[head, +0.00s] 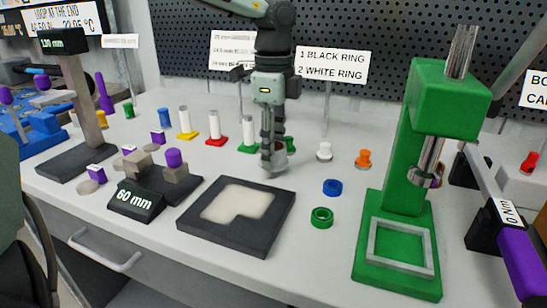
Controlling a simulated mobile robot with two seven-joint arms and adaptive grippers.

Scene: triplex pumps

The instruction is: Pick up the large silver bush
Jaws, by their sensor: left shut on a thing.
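My left gripper (271,150) hangs down from the top centre, pointing at the table behind the black tray. Its fingers are shut on a small grey, silver-looking round piece, the silver bush (276,162), at table height. The fingers cover much of the bush. I cannot tell whether it still touches the table. My right gripper is not in view.
The black tray (199,232) with a pale recess lies in front. A green press (399,207) stands right. Blue (332,187) and green (322,217) rings lie between. A 60 mm block (136,201) is left; coloured stands (214,139) are behind.

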